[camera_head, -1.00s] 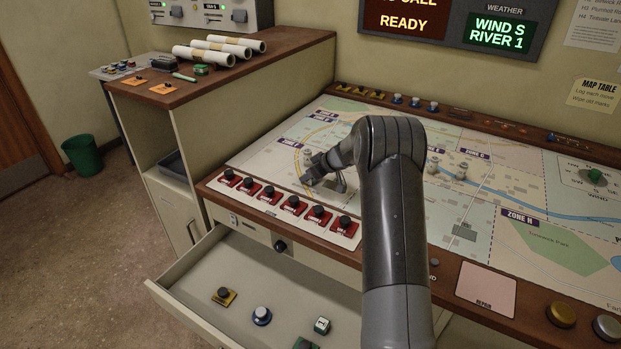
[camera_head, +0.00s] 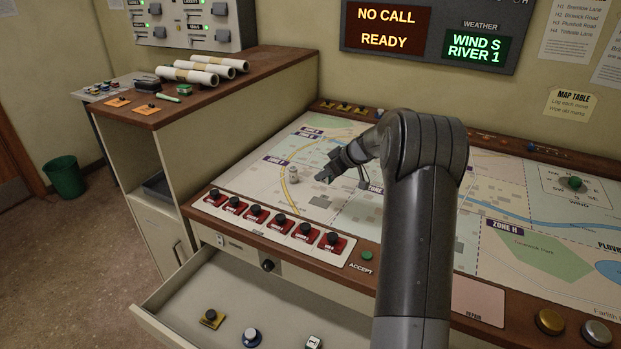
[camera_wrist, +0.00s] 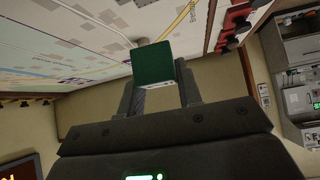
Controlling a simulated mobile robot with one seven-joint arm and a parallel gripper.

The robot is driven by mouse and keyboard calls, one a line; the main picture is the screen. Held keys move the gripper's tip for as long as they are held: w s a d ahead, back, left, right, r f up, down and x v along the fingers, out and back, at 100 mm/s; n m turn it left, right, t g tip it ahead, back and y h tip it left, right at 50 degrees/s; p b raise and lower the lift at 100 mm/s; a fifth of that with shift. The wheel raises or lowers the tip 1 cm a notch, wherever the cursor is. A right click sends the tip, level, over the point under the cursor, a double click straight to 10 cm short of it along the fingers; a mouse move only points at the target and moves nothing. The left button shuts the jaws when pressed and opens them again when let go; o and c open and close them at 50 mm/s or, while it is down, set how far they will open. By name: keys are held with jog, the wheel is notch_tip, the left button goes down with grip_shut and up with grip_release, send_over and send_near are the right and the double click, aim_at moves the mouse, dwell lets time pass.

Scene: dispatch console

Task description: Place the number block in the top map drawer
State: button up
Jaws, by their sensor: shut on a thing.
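My gripper (camera_head: 333,172) is shut on a dark green block and holds it above the map table. In the wrist view the green block (camera_wrist: 153,65) sits between the two fingers, with a pale side just showing. Any number on it is not readable. The top map drawer (camera_head: 190,287) under the table front is pulled open.
A row of red-based buttons (camera_head: 256,216) and a green accept button (camera_head: 367,255) line the table's front edge. A pale figure (camera_head: 293,175) stands on the map left of my gripper. A wooden-topped cabinet (camera_head: 240,90) with paper rolls stands at left.

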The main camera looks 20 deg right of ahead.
jog(key=shift+s+d+r, duration=0.45)
jog(key=shift+s+d, duration=0.05)
jog(key=shift+d, duration=0.05)
jog(key=s+a+f+m, duration=0.1)
jog(key=s+a+f, duration=0.3)
jog(key=a, duration=0.6)
jog(key=s+a+f+m+t+h, duration=0.1)
jog(key=s+a+f, duration=0.3)
jog(key=a, duration=0.6)
jog(key=s+a+f, duration=0.2)
jog(key=s+a, duration=0.4)
jog(key=a, duration=0.4)
jog(key=s+a+f, duration=0.2)
jog(key=f, duration=0.7)
jog(key=s+a+f, duration=0.2)
jog(key=f, duration=0.6)
jog(key=s+d+f+n+g+y, duration=0.1)
jog(key=s+d+f+n, duration=0.2)
jog(key=d, duration=1)
jog(key=s+d+y, duration=0.1)
jog(key=s+d, duration=0.4)
jog(key=s, duration=0.1)
send_near(267, 339)
jog(key=w+a, duration=0.1)
jog(key=w+a+r, duration=0.1)
jog(key=w, duration=0.1)
jog(key=shift+a+g, duration=0.15)
jog(key=shift+g, duration=0.15)
jog(key=shift+a+f, duration=0.15)
jog(key=shift+f, duration=2)
